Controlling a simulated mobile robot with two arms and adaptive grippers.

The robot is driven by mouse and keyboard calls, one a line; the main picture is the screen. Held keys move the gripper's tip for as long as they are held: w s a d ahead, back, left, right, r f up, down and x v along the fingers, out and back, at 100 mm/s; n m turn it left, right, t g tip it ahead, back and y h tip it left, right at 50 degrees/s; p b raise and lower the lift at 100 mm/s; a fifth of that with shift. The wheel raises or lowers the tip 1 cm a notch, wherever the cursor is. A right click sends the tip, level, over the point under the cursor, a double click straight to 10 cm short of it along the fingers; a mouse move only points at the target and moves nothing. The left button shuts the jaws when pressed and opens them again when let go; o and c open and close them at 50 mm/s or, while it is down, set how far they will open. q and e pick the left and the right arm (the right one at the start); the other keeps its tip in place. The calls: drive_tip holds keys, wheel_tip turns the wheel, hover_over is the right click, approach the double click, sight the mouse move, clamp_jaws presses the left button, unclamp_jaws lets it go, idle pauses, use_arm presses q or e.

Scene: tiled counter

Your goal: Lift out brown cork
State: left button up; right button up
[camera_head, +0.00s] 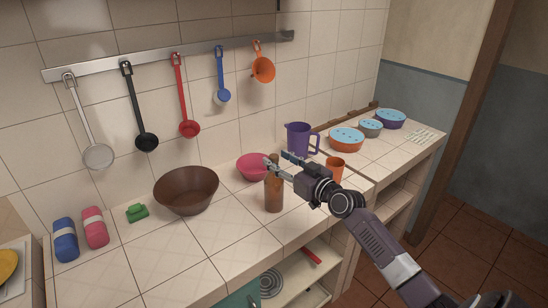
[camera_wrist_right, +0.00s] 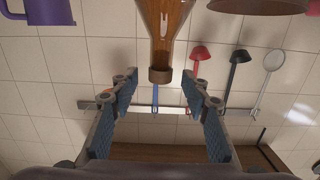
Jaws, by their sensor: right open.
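A brown glass bottle (camera_head: 274,192) stands upright near the front of the tiled counter. In the right wrist view the picture is inverted, and the bottle (camera_wrist_right: 166,30) hangs down from the top edge. The brown cork (camera_wrist_right: 160,76) shows at the end of its neck. In the head view the bottle top is partly hidden by my fingers. My right gripper (camera_head: 279,160) is open at the bottle top. In the wrist view its two fingers (camera_wrist_right: 159,84) are on either side of the cork, with visible gaps. My left gripper is not in view.
A pink bowl (camera_head: 251,167) and purple jug (camera_head: 299,138) stand behind the bottle. An orange cup (camera_head: 335,165) is right of it, close to my gripper. A large brown bowl (camera_head: 187,189) is to the left. Utensils hang from a wall rail (camera_head: 150,66).

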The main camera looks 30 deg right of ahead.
sight(274, 156)
drive_tip(key=shift+w+a, duration=0.15)
drive_tip(key=shift+w, duration=1.2)
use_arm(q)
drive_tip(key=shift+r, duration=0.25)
use_arm(e)
drive_tip(key=shift+s, duration=0.1)
drive_tip(key=shift+c, duration=0.4)
drive_tip(key=c, duration=0.8)
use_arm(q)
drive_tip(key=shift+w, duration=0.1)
use_arm(e)
drive_tip(key=shift+r, duration=0.65)
wheel_tip(274, 156, up, 5)
drive_tip(key=shift+r+p, duration=0.1)
drive_tip(key=shift+p, duration=0.35)
use_arm(q)
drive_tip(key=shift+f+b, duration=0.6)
drive_tip(key=shift+b, duration=0.45)
use_arm(e)
wheel_tip(274, 156, up, 13)
drive_tip(key=shift+r, duration=0.2)
